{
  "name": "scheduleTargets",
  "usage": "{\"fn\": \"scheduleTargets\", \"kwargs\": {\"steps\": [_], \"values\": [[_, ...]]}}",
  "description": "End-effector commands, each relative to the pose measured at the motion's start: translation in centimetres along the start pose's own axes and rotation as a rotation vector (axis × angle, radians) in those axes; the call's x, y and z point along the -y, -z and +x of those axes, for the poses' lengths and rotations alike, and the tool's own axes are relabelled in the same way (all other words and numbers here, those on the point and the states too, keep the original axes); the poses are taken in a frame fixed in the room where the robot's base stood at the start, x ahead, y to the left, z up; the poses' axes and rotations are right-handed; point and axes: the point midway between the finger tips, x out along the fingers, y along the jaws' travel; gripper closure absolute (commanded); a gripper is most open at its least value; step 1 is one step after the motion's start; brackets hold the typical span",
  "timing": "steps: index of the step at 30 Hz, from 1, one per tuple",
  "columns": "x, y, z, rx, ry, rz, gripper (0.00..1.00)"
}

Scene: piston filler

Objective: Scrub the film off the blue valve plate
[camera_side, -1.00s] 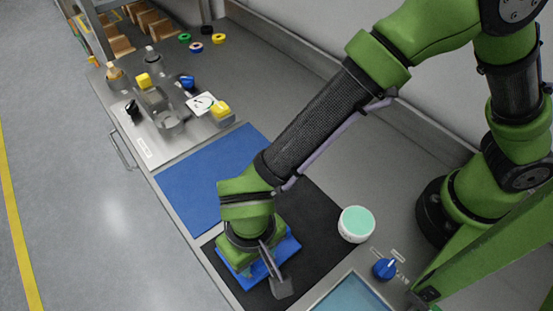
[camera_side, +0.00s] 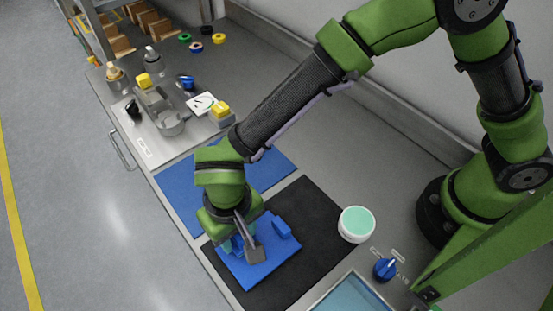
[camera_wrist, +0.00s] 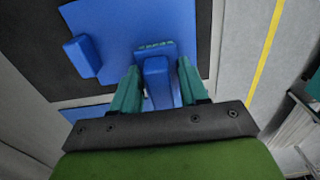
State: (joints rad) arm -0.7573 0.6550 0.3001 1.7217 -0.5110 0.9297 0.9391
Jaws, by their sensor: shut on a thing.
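The blue valve plate (camera_side: 270,262) lies on the black mat, with a raised blue block (camera_side: 281,229) on its right part. The plate (camera_wrist: 115,22) and block (camera_wrist: 82,56) also show in the wrist view. My gripper (camera_side: 236,243) is low over the plate's left part. In the wrist view, my gripper (camera_wrist: 157,72) has its two teal fingers on either side of a blue brush (camera_wrist: 157,80) and is shut on it. Teal bristles show at the brush's far edge, at the plate surface; firm contact cannot be told. I cannot make out any film.
A black mat (camera_side: 322,225) lies under the plate, with a blue mat (camera_side: 180,185) beyond it. A white tub with a green top (camera_side: 356,224) stands to the right. A blue knob (camera_side: 385,268) and a framed blue basin (camera_side: 352,294) are at the near right. Fixtures stand at the back left.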

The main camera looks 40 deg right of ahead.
Motion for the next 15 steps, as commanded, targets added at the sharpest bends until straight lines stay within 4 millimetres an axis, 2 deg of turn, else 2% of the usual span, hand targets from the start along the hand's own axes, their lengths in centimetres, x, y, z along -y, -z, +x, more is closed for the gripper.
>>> {"fn": "scheduleTargets", "kwargs": {"steps": [2,15], "values": [[-0.5,0.4,0.1,0.002,-0.002,0.002,0.85],[-0.5,-3.7,0.0,0.001,-0.002,-0.004,0.85]]}}
